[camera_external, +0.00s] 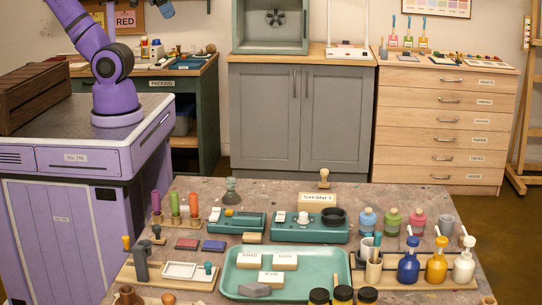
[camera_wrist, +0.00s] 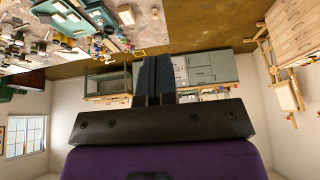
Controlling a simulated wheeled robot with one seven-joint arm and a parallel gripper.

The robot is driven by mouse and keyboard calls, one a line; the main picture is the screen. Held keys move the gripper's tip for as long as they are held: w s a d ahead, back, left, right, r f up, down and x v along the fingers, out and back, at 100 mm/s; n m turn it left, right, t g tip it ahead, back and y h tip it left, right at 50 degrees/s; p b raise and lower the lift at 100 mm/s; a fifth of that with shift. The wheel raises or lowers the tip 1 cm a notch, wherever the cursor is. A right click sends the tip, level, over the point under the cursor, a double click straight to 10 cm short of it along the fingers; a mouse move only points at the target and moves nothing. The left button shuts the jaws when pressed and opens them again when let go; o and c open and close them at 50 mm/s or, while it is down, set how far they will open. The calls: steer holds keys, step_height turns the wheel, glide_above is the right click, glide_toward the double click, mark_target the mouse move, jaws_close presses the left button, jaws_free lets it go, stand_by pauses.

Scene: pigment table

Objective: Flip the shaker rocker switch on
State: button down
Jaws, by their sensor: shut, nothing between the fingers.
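Two teal devices sit side by side at the middle back of the pigment table. The left device (camera_external: 247,223) has small orange and white parts on top. The right device (camera_external: 331,236) has a white knob-like part (camera_external: 303,218) and a round black dish (camera_external: 333,216) on top. I cannot tell which is the shaker, and the rocker switch and its position are too small to make out. My gripper (camera_wrist: 153,62) is shut and empty in the wrist view, well away from the table. In the external view its fingers are not visible.
The table (camera_external: 290,192) is crowded. A teal tray (camera_external: 232,276) with white blocks stands in front of the devices. Pigment jars (camera_external: 393,222) and a bottle rack (camera_external: 409,280) are at right, coloured tubes (camera_external: 175,204) at left. A stamp (camera_external: 324,178) stands behind the right device.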

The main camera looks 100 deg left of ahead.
steer(key=w+d+r+g, duration=0.1)
steer(key=w+d, duration=0.4)
steer(key=w, duration=0.9)
steer(key=g+h, duration=0.2)
steer(key=g, duration=0.2)
glide_above(280, 217)
steer(key=a, duration=0.2)
step_height(280, 217, down, 34)
steer(key=shift+f, duration=0.15)
steer(key=f, duration=0.4)
steer(key=d+f, duration=0.1)
steer(key=f, duration=0.4)
steer(key=d+f, duration=0.1)
steer(key=f, duration=0.3)
steer(key=shift+f, duration=0.4)
steer(key=shift+f+y, duration=0.1)
steer(key=shift+y, duration=0.2)
